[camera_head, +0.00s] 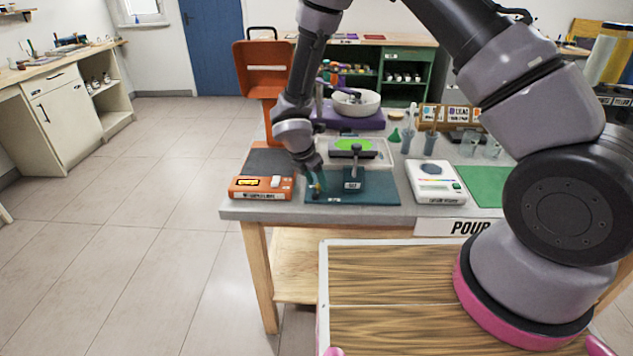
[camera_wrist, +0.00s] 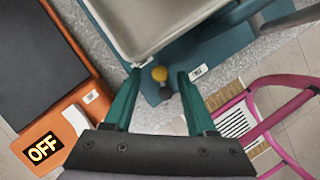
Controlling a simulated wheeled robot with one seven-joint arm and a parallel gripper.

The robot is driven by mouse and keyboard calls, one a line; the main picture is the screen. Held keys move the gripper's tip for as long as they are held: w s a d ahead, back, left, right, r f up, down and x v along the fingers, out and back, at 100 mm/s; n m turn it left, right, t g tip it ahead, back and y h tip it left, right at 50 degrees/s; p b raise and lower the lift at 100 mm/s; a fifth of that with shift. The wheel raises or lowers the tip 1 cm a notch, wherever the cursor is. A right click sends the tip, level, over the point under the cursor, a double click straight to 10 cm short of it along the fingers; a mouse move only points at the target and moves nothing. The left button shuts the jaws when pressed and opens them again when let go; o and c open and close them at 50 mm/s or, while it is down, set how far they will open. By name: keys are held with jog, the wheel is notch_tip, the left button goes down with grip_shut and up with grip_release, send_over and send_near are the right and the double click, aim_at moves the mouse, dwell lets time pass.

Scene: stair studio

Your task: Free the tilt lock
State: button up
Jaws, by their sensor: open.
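A small yellow knob (camera_wrist: 160,74) on a short dark stem stands over the teal base in the wrist view. It is probably the tilt lock; I cannot tell its setting. My gripper (camera_wrist: 159,82) is open, its teal fingers on either side of the knob with gaps visible. In the head view, my gripper (camera_head: 316,188) is low over the left part of the teal mat (camera_head: 380,190). A pale grey part (camera_wrist: 150,22) lies beyond the knob in the wrist view.
An orange device (camera_head: 262,190) with a dark top is close on the left; its display reads OFF in the wrist view (camera_wrist: 43,149). A white scale (camera_head: 436,184) stands right of the mat. A pale tray with a green patch (camera_head: 352,146) is behind. A pink-framed object (camera_wrist: 268,125) shows right.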

jog(key=shift+f, duration=0.1)
grip_shut()
jog(key=shift+d+m, duration=0.1)
jog(key=shift+m, duration=0.2)
dwell(0.6)
jog(key=m+g, duration=0.1)
jog(key=m, duration=0.1)
jog(key=d+m+g+h, duration=0.1)
jog(key=m, duration=0.2)
jog(key=shift+s+m, duration=0.2)
jog(key=shift+m, duration=0.1)
jog(key=m, duration=0.1)
jog(key=m+g, duration=0.1)
jog(key=m, duration=0.1)
jog(key=m+g, duration=0.1)
jog(key=m, duration=0.1)
jog(key=shift+s+d+h, duration=0.25)
jog(key=shift+s+h, duration=0.15)
jog(key=shift+m, duration=0.3)
